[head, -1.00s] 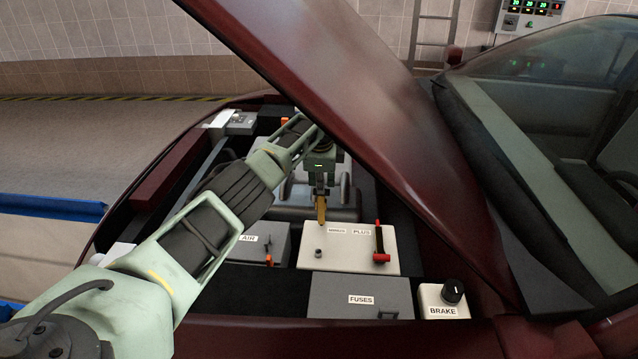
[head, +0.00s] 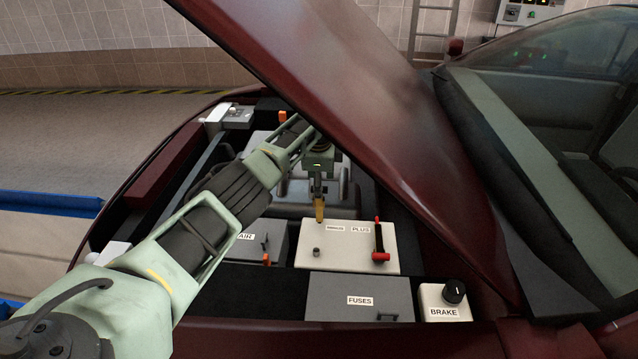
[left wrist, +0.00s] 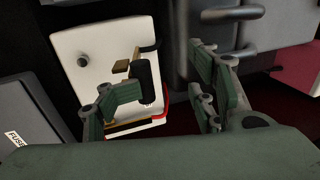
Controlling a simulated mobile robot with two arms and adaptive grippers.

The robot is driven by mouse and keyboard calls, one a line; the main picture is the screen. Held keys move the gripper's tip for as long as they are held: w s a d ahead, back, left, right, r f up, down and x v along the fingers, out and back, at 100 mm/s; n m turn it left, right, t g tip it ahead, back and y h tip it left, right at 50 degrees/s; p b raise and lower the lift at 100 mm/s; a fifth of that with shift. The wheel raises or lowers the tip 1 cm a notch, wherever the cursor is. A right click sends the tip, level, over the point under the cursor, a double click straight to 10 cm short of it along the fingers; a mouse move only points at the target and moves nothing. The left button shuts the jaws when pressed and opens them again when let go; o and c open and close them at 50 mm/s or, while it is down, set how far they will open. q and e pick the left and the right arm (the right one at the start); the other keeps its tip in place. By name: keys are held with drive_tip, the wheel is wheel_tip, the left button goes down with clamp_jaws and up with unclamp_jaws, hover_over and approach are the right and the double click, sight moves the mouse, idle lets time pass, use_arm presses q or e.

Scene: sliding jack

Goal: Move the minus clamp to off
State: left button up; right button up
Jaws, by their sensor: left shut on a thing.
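The white battery (head: 345,258) sits in the engine bay with MINUS and PLUS labels on top. A small grey post (head: 316,252) stands bare at its left; it also shows in the left wrist view (left wrist: 83,60). My left gripper (head: 318,188) is shut on the minus clamp, whose brass end (head: 319,209) points down near the battery's back left edge. In the left wrist view the clamp's black body (left wrist: 147,82) is beside my left gripper's fingers (left wrist: 165,92). I cannot tell whether the clamp touches the battery. My right gripper is not in view.
A red clamp (head: 379,245) is at the PLUS side. A grey FUSES box (head: 358,297) and a BRAKE knob box (head: 446,303) are in front, an AIR box (head: 258,242) to the left. The raised red hood (head: 380,120) hangs close over my left arm.

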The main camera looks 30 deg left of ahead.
use_arm(q)
drive_tip(key=shift+w+a+r, duration=0.1)
drive_tip(key=shift+w+a, duration=0.05)
drive_tip(key=shift+w, duration=0.1)
drive_tip(key=shift+f, duration=0.2)
drive_tip(key=shift+r, duration=0.1)
drive_tip(key=v, duration=1.2)
drive_tip(key=shift+s, duration=0.15)
drive_tip(key=shift+s, duration=0.1)
